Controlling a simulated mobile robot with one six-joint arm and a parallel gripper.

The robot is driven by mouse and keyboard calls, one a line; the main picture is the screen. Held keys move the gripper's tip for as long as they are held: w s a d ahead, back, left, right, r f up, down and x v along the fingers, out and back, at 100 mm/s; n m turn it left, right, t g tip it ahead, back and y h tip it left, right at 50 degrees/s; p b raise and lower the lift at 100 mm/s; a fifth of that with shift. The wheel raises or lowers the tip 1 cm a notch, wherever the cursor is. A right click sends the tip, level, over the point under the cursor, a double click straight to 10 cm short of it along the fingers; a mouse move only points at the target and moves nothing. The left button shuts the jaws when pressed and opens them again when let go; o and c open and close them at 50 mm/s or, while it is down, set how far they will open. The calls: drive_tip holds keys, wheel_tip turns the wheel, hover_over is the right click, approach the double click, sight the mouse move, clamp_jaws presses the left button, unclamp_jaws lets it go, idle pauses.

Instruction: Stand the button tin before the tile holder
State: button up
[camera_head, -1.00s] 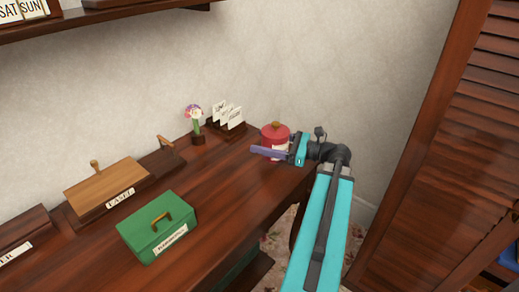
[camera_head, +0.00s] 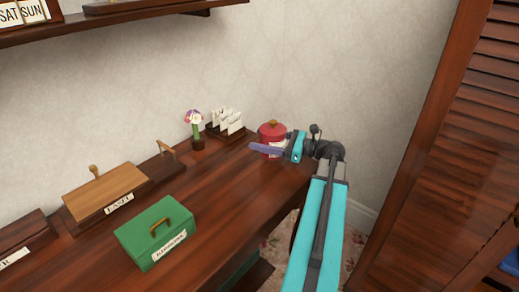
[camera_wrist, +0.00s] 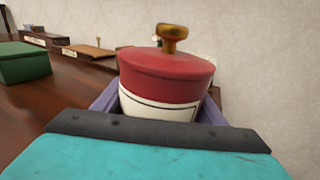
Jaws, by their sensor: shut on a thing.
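A red lidded tin (camera_head: 272,131) with a gold knob and a pale label band is at the far right end of the dark wooden desktop. It fits the button tin, though no writing on it can be read. My gripper (camera_head: 268,148) is shut on it from the right, its purple fingers on either side. The wrist view shows the tin (camera_wrist: 165,75) upright between the fingers; its lower part is hidden. Whether its base touches the desktop cannot be told. A small dark rack with white upright tiles (camera_head: 226,122), apparently the tile holder, stands left of and behind the tin, against the wall.
A flower in a small pot (camera_head: 195,130) stands just left of the rack. A green box (camera_head: 154,231) and a wooden easel box (camera_head: 105,192) are further left. The desktop (camera_head: 222,190) before the rack is clear. A slatted door (camera_head: 440,150) is at right.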

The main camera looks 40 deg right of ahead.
drive_tip(key=shift+w+d, duration=0.3)
drive_tip(key=shift+a+f, duration=0.1)
drive_tip(key=shift+f, duration=1.7)
drive_tip(key=o, duration=1.2)
drive_tip(key=shift+f, duration=0.15)
drive_tip(key=shift+o, duration=0.2)
drive_tip(key=shift+s, duration=0.2)
drive_tip(key=v, duration=1.1)
drive_tip(key=shift+s+d, duration=0.25)
drive_tip(key=shift+s, duration=0.05)
drive_tip(key=shift+r, duration=0.25)
